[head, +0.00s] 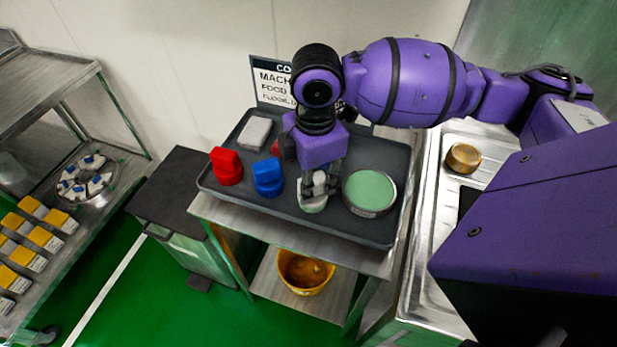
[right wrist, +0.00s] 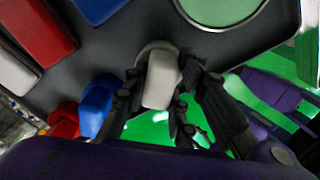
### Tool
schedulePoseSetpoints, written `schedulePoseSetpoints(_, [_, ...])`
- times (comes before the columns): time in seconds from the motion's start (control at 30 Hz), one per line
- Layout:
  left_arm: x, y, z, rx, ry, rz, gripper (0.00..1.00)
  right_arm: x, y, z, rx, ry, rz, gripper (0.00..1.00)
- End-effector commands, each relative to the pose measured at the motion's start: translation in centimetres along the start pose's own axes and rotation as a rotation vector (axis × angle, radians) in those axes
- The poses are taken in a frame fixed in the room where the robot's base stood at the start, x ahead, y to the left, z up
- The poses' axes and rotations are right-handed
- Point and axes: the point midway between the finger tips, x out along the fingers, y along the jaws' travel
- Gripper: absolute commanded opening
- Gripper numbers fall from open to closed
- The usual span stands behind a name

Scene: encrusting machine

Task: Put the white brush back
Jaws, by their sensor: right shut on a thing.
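The white brush (head: 312,202) is at the front part of the dark grey tray (head: 232,195), between a blue brush and a round green-topped dish. My right gripper (head: 319,182) points down over it and is shut on it. In the right wrist view the white brush (right wrist: 160,82) sits between the fingers of my right gripper (right wrist: 158,95). Its far end shows against the tray; I cannot tell whether its underside touches the tray. My left gripper is not in view.
The tray also holds a red brush (head: 226,167), the blue brush (head: 267,178), a pale block (head: 255,133) and the green-topped dish (head: 369,192). A sign (head: 268,84) stands behind. A yellow bucket (head: 305,272) is on the shelf below. A sink counter (head: 425,240) adjoins on the right.

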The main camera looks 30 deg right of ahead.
Motion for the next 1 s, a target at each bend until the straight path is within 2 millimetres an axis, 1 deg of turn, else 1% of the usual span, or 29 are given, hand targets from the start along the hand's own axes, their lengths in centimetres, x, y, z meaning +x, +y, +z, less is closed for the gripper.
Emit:
schedulePoseSetpoints(0.1, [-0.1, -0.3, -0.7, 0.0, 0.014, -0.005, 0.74, -0.3, 0.1, 0.1, 0.001, -0.001, 0.007, 0.0])
schedulePoseSetpoints(0.33, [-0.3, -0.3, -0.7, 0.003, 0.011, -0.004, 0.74, 0.0, 0.1, 0.1, 0.001, -0.001, 0.006, 0.0])
schedulePoseSetpoints(0.37, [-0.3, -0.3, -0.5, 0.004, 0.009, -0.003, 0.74, 0.0, 0.1, 0.1, 0.001, -0.001, 0.006, 0.28])
schedulePoseSetpoints(0.47, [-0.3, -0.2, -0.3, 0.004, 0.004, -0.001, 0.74, 0.0, 0.1, 0.1, 0.001, -0.001, 0.006, 0.42])
schedulePoseSetpoints(0.5, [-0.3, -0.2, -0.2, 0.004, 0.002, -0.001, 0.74, 0.0, 0.1, 0.1, 0.001, -0.001, 0.006, 0.43])
schedulePoseSetpoints(0.73, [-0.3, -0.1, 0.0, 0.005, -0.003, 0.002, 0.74, 0.0, 0.1, 0.1, 0.001, -0.001, 0.006, 0.43])
schedulePoseSetpoints(0.83, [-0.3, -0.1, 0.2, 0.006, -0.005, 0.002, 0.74, -0.3, 0.1, 0.0, 0.0, -0.001, 0.007, 0.43])
schedulePoseSetpoints(0.97, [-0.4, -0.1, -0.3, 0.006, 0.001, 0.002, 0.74, -2.2, 0.2, 0.1, 0.001, -0.001, 0.01, 0.43])
schedulePoseSetpoints(1.0, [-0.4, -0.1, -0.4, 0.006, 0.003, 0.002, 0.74, -2.9, 0.2, 0.0, 0.0, -0.001, 0.011, 0.43])
